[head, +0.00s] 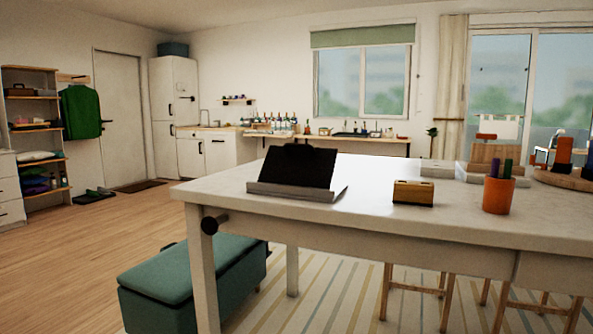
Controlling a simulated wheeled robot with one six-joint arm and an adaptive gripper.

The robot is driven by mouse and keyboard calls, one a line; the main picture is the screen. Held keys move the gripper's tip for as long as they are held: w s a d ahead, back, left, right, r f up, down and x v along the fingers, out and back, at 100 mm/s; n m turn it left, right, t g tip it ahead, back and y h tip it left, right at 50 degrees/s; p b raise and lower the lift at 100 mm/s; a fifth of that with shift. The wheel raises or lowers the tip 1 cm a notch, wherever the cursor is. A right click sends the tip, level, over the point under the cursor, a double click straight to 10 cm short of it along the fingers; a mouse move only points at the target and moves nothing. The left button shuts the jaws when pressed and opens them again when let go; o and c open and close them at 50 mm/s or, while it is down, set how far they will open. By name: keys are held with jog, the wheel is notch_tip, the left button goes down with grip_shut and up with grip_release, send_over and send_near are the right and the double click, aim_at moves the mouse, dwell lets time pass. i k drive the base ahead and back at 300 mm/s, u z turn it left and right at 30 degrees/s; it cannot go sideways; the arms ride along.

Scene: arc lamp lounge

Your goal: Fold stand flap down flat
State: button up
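A stand (290,193) with a pale grey base sits near the left end of the white table. Its black flap (298,166) is raised and leans back from upright. The flap's back side and hinge are hidden from this side. My gripper is not in view, and nothing is seen touching the stand.
The white table (370,207) also bears a small yellow-brown box (413,192), an orange cup (498,196) with pens, and a round wooden board at right. A teal bench (190,282) stands below the table's left end. Wooden floor is clear at left.

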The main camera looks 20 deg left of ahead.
aim_at(290, 164)
jog(key=k, duration=1.3)
jog(key=z, duration=0.2)
jog(key=i, duration=0.75)
jog(key=u, duration=0.55)
jog(key=i, duration=1)
jog(key=u, duration=0.85)
